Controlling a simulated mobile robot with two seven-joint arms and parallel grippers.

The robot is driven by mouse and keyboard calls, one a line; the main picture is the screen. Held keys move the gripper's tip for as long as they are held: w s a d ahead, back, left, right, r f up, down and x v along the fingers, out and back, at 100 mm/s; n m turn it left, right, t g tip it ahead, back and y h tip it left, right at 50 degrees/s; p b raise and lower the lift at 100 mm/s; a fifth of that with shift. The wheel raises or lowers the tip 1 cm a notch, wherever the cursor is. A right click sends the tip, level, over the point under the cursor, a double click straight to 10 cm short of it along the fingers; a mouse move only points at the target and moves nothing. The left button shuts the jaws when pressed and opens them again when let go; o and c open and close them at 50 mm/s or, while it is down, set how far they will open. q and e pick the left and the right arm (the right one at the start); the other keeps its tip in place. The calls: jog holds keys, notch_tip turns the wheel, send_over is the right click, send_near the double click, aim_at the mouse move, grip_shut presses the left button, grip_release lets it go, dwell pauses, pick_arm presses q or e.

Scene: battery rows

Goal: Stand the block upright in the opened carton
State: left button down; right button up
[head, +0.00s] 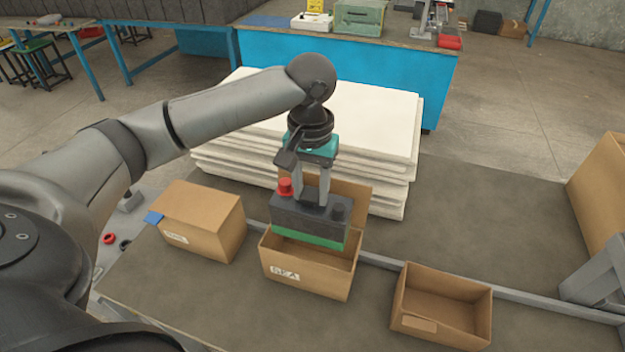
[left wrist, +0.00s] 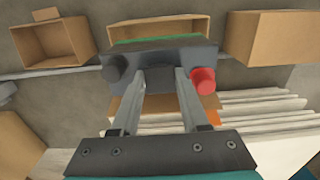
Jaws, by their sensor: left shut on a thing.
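The block (head: 312,219) is a dark grey battery with a green lower band, a red terminal cap and a dark one on top. My left gripper (head: 324,199) is shut on it from above. The block is upright, over the opened carton (head: 305,277), a brown box with a white label on its front and its back flap raised. The green band is at about rim height; I cannot tell how far it is inside. In the left wrist view the block (left wrist: 160,58) sits between the fingers and hides most of the carton (left wrist: 160,28). My right gripper is not in view.
A closed carton (head: 200,222) with blue tape stands to the left. Another open, empty carton (head: 440,305) stands to the right. White stacked sheets (head: 370,125) lie behind. A low grey rail (head: 385,262) runs along the bench behind the cartons.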

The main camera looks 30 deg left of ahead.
aim_at(311, 234)
pick_arm(q)
notch_tip(311, 234, down, 12)
jog(key=b, duration=0.2)
jog(key=shift+w+f+b, duration=0.15)
jog(key=shift+f+b, duration=0.1)
jog(key=shift+b, duration=0.05)
jog(key=shift+d+f+p, duration=0.1)
jog(key=shift+f+p, duration=0.2)
jog(key=shift+f, duration=0.35)
jog(key=c, duration=0.8)
grip_release()
jog(key=shift+f, duration=0.15)
jog(key=o, duration=0.4)
jog(key=shift+r, duration=0.3)
notch_tip(311, 234, up, 13)
jog(key=shift+f+p, duration=0.15)
jog(key=shift+p, duration=0.95)
